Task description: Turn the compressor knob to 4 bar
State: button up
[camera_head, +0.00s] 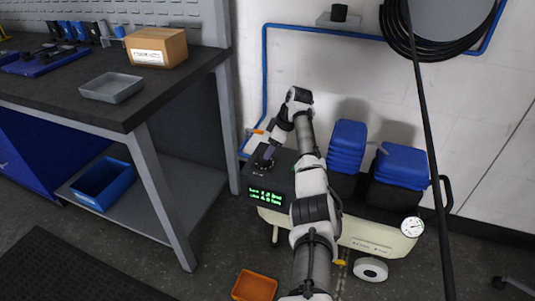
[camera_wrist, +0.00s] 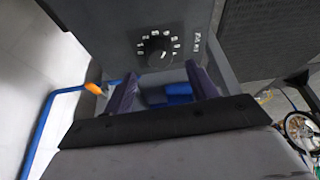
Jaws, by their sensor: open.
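The compressor (camera_head: 375,236) has a cream tank and a dark control box, and stands against the wall. Its green-lit display (camera_head: 267,197) shows two lines too small to read surely. The knob is hidden in the head view. My gripper (camera_wrist: 162,82) is open, with its purple fingers apart and nothing between them. In the head view my gripper (camera_head: 265,158) is over the control box.
Blue ribbed covers (camera_head: 347,147) rise behind the box, and a gauge (camera_head: 412,227) is on the right. A blue air pipe (camera_head: 264,80) with an orange-handled valve runs along the wall. A workbench (camera_head: 60,95) stands left. An orange bin (camera_head: 254,286) is on the floor.

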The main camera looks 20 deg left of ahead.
jog(key=v, duration=0.9)
